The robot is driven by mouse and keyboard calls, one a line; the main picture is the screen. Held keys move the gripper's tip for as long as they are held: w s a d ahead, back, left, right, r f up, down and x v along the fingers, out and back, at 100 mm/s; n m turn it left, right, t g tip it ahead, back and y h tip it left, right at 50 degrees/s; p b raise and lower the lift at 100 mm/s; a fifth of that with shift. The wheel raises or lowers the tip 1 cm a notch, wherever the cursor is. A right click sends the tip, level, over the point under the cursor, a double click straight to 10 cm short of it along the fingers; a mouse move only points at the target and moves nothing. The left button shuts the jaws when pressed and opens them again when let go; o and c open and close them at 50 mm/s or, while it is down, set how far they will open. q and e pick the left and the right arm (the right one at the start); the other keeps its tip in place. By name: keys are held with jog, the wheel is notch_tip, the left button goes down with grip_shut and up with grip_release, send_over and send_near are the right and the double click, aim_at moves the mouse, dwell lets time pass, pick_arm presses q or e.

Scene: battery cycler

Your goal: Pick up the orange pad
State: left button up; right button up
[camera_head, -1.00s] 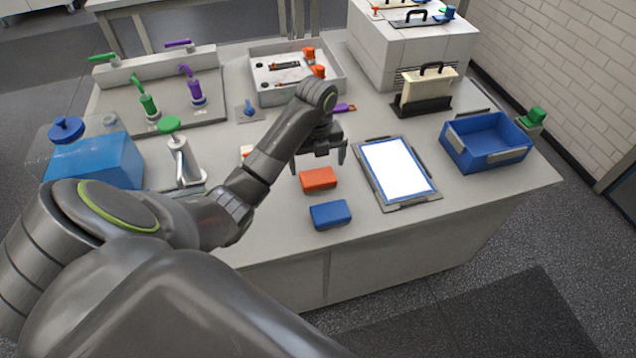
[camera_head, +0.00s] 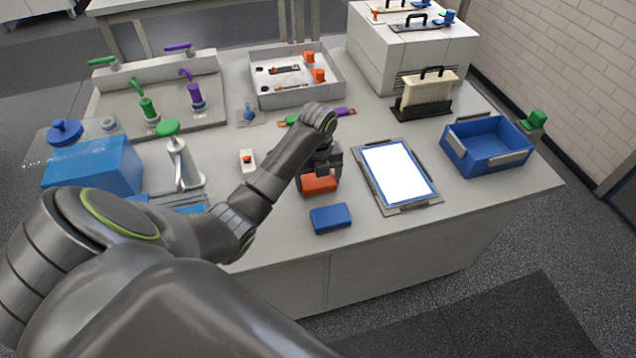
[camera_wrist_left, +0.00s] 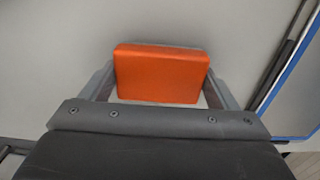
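The orange pad (camera_head: 320,184) lies flat on the light grey bench, partly hidden from the head camera by my left gripper. In the left wrist view the orange pad (camera_wrist_left: 161,74) fills the space between the two fingers. My left gripper (camera_head: 320,183) is down over the pad, pointing downward, with one finger at each short end. It looks open; narrow strips of bench show between the fingers and the pad in the wrist view, though contact at the tips is hard to judge. My right gripper is out of view.
A blue pad (camera_head: 330,218) lies just in front of the orange pad. A blue-framed white panel (camera_head: 398,172) is close on the right, with a blue bin (camera_head: 487,144) beyond. A small white box with a red button (camera_head: 247,161) stands to the left.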

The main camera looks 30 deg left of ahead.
pick_arm(q)
jog(key=shift+c, duration=1)
jog(key=shift+r, duration=0.15)
jog(key=shift+r, duration=0.35)
notch_tip(320, 180, up, 4)
jog(key=shift+w+f, duration=0.1)
jog(key=shift+f, duration=0.15)
notch_tip(320, 180, up, 4)
jog(key=p, duration=0.3)
jog(key=shift+f+p, duration=0.1)
jog(key=shift+p, duration=0.25)
jog(key=shift+r+p, duration=0.9)
